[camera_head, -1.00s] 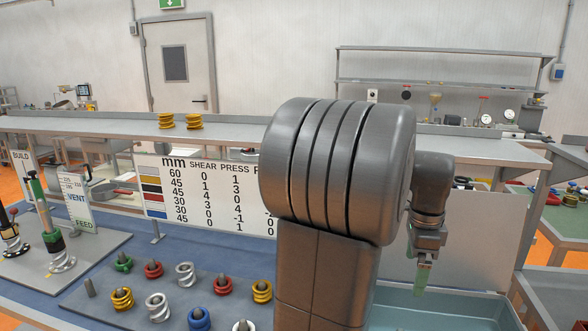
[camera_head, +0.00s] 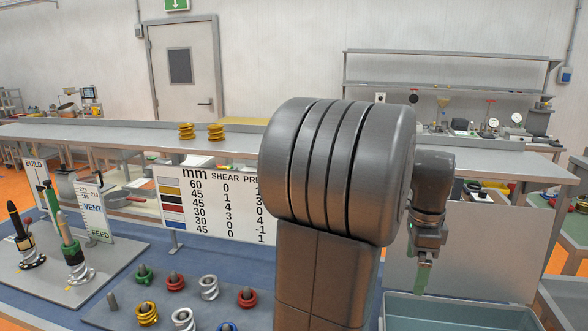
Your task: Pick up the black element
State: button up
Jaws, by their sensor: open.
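No loose black screw element shows clearly among the elements on the peg board (camera_head: 100,318). A dark, black-looking piece (camera_head: 17,225) sits on a slanted shaft at the far left, above a silver threaded foot; I cannot tell if it is the black element. My gripper (camera_head: 422,280) hangs at the right, above the rim of a teal bin (camera_head: 460,297), far from the shafts and the board. It is open, seen edge-on, with greenish fingers and nothing visible between them. My large grey arm hides the middle of the bench.
Green, red, silver, yellow and blue elements stand on the board. A sign with a number table (camera_head: 215,205) rises behind the board. Two yellow elements (camera_head: 187,131) lie on the back bench.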

aim_at(24, 244)
jog(key=i+j, duration=0.1)
jog(key=j, duration=0.45)
jog(key=i+j, duration=0.1)
jog(key=j, duration=1.05)
jog(key=i+j, duration=0.15)
jog(key=j, duration=0.4)
jog(key=i+j, duration=0.1)
jog(key=j, duration=0.5)
jog(key=i+j, duration=0.1)
jog(key=j, duration=0.45)
